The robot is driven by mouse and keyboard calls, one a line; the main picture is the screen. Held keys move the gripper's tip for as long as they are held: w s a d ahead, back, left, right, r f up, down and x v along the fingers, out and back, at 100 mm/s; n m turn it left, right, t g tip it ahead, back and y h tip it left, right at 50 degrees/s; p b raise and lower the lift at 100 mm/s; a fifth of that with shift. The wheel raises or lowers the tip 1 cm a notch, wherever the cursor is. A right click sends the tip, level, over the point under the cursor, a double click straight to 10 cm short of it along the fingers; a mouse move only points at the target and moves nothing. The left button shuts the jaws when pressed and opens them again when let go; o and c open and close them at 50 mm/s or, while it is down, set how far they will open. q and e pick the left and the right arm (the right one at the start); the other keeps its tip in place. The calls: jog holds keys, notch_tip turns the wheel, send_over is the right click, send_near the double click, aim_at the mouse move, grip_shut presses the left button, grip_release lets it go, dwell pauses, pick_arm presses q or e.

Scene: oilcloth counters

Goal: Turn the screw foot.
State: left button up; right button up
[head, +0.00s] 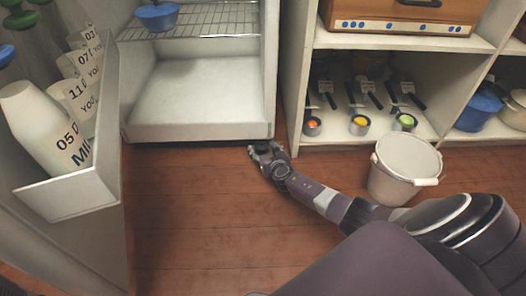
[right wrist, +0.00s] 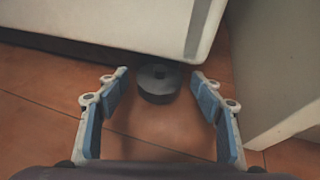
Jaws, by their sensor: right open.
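The screw foot (right wrist: 158,82) is a dark round disc under the bottom corner of the white fridge (right wrist: 150,28), low over the floor, in the right wrist view. My right gripper (right wrist: 160,84) is open, with its two blue-padded fingers on either side of the foot and slightly short of it, apart from it. In the head view my right gripper (head: 264,148) reaches down to the front right corner of the open fridge (head: 200,133). The foot cannot be told apart from the gripper there. My left gripper is not in view.
A shelf unit (head: 296,100) with several measuring cups is close to the fridge's right side. The floor in front is clear.

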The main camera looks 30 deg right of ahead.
jog(key=shift+w, duration=0.2)
jog(key=c, duration=1.2)
jog(key=shift+o, duration=0.2)
jog(key=shift+a+r+m+g+h+p, duration=0.2)
jog(key=shift+m+g+h+p, duration=0.1)
jog(key=shift+m+h+p, duration=0.35)
jog(key=shift+w+a+f+m+g+h, duration=0.15)
jog(key=shift+m+g+h, duration=0.1)
jog(key=shift+m+h, duration=0.3)
jog(key=shift+d+f+m+g+h, duration=0.1)
jog(key=shift+m+g+h, duration=0.15)
jog(key=shift+m+h, duration=0.2)
jog(key=shift+m+g+h+b, duration=0.65)
jog(key=shift+m+h, duration=0.3)
jog(key=shift+h, duration=0.1)
jog(key=o, duration=1.2)
jog(key=shift+c, duration=0.2)
